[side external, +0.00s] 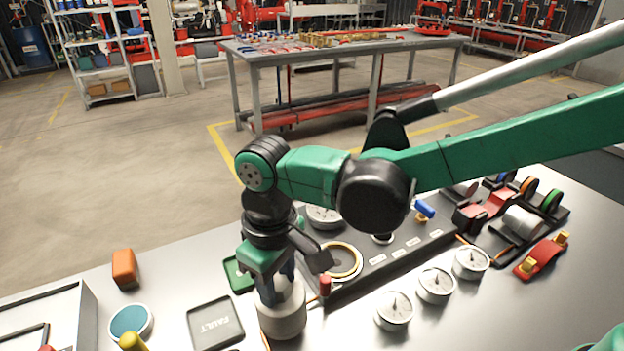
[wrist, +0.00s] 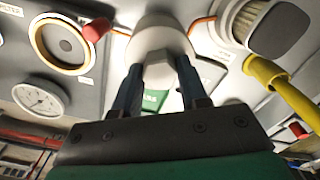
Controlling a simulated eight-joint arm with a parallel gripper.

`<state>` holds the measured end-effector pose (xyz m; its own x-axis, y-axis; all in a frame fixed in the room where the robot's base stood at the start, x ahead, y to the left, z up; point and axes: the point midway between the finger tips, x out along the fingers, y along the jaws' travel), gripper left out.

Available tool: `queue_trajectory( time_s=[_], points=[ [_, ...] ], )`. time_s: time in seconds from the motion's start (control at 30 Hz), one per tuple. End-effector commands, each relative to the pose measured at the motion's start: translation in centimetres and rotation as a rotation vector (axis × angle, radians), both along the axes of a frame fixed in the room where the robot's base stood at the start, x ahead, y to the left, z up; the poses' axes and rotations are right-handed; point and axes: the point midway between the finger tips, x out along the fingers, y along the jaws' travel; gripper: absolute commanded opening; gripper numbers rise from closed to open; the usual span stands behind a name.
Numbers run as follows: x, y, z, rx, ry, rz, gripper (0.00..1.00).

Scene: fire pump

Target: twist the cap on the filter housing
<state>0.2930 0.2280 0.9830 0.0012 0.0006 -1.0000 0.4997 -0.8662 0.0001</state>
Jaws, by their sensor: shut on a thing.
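The filter housing (side external: 283,314) is a pale, rounded cylinder standing upright at the front of the metal bench. My gripper (side external: 278,284) points down onto its top, with its blue fingers on either side of the cap. In the wrist view the pale housing and cap (wrist: 158,38) lie at the top centre, and the two fingertips of my gripper (wrist: 160,62) press against the cap's sides. My fingers and wrist partly hide the cap, so its turn angle cannot be told.
A dark panel with a gold-ringed dial (side external: 343,262) and a red knob (side external: 325,286) stands close on the right. Several white gauges (side external: 436,285) lie further right. A FAULT card (side external: 214,323) and a green card (side external: 238,274) lie left. A yellow handle (wrist: 285,92) shows in the wrist view.

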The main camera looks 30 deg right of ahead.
Motion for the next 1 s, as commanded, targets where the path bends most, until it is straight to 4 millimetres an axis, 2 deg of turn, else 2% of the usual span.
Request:
queue_trajectory(
  time_s=[0.17,0.33,0.5,0.73,1.0],
  points=[
    [0.0,0.0,3.6,0.0,0.001,0.0,0.0],
    [-0.1,0.0,8.3,0.0,0.001,0.0,0.0],
    [-0.1,-0.1,11.6,0.0,0.001,0.0,0.0],
    [-0.3,0.3,14.4,0.0,0.001,0.003,0.0],
    [-3.5,5.5,14.2,0.01,0.002,0.006,0.0]
  ],
)
